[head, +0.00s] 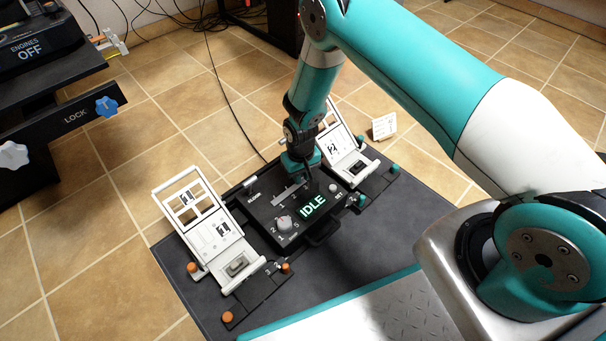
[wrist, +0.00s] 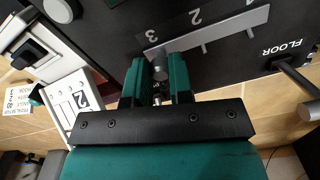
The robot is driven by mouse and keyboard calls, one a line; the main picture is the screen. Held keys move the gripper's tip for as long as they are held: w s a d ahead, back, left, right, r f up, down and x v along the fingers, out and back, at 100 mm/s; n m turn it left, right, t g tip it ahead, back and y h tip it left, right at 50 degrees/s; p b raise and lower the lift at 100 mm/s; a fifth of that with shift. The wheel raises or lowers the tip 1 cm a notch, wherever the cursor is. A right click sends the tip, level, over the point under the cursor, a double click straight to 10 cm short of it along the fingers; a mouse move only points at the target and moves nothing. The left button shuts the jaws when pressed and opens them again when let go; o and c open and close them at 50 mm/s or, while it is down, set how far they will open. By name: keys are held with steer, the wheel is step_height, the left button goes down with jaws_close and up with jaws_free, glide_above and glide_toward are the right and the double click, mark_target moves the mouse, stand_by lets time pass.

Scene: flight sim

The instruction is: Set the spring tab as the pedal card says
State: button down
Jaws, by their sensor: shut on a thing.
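My gripper (wrist: 158,88) is shut on a small grey peg, taken as the spring tab (wrist: 160,67), on the black pedal box (head: 262,220). The tab stands at the end of a grey slotted plate (wrist: 215,35), close to the mark 3; a 2 shows farther along. In the head view my gripper (head: 305,180) points down at the box and hides the tab. The pedal card (head: 384,125) stands behind the right pedal; it also shows in the wrist view (wrist: 18,105), its writing too small to read surely.
The box display (head: 311,206) reads IDLE, beside a numbered knob (head: 284,223) and a SET button (head: 334,188). A FLOOR lever (wrist: 298,78) is near my gripper. White pedals 1 (head: 212,235) and 2 (head: 345,152) flank the box. The front of the dark mat (head: 350,257) is clear.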

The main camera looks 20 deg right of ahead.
steer(key=c, duration=1)
jaws_free()
steer(key=shift+w+d, duration=0.1)
steer(key=shift+d, duration=0.25)
steer(key=shift+a, duration=0.1)
steer(key=shift+r, duration=0.3)
step_height(320, 180, up, 17)
steer(key=p, duration=0.8)
steer(key=shift+p, duration=0.4)
steer(key=shift+f, duration=0.1)
